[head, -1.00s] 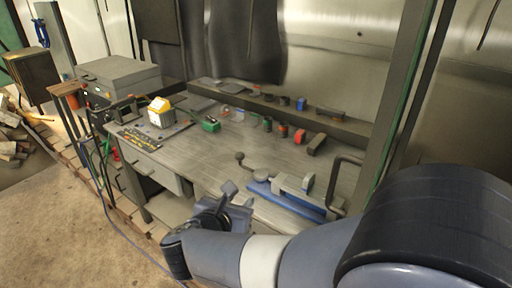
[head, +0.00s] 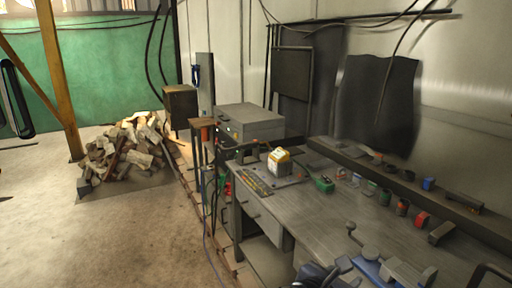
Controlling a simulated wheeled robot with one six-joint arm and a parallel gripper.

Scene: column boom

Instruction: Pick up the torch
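I cannot pick out the torch for sure among the small items on the grey workbench (head: 330,215). Several small items, among them a green one (head: 324,184) and a red one (head: 422,219), lie along the bench. My gripper (head: 338,275) shows only in part at the bottom edge of the head view, in front of the bench's near edge. Nothing is seen held in it. Its fingertips are cut off or too small to tell their gap.
A blue vise (head: 372,268) sits at the bench's near right. A firewood pile (head: 128,150) lies beyond. The floor (head: 110,235) at left is clear.

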